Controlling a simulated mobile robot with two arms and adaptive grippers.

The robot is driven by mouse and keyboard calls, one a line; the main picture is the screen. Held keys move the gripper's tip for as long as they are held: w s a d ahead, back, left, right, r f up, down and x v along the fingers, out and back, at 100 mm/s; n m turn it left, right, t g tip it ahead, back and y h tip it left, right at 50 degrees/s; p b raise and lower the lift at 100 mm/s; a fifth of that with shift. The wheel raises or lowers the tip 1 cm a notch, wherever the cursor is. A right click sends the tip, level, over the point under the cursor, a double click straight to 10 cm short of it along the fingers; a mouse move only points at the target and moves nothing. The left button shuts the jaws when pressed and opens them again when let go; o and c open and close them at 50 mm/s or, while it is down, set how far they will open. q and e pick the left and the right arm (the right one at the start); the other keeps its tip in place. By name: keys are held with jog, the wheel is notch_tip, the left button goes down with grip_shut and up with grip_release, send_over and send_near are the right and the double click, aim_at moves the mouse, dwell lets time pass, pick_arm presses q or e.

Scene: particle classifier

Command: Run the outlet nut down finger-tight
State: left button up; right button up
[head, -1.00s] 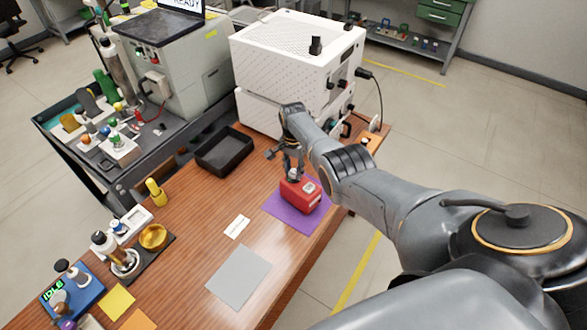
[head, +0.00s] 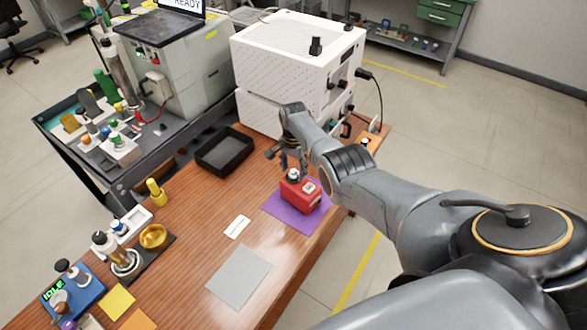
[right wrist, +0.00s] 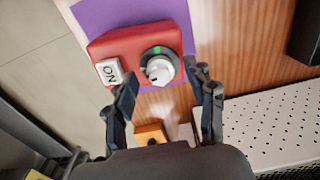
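A red box (head: 300,195) sits on a purple mat (head: 288,217) near the right edge of the wooden bench. A silver knob (right wrist: 158,67) on a dark dial with a green mark stands on the box, beside a white button (right wrist: 109,71) that seems to read ON. My right gripper (head: 290,164) is just above the knob. In the right wrist view, its two fingers (right wrist: 165,82) are spread and empty, with the knob just beyond their tips. My left gripper is out of view. I cannot pick out an outlet nut.
A white perforated instrument (head: 290,60) stands behind my right gripper. A black tray (head: 225,151) lies to the left. A grey mat (head: 239,277) and a white card (head: 237,227) lie in front. A gold bowl (head: 153,237) and vials are further left.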

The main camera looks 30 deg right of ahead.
aim_at(294, 171)
notch_tip(294, 171, up, 12)
dwell(0.8)
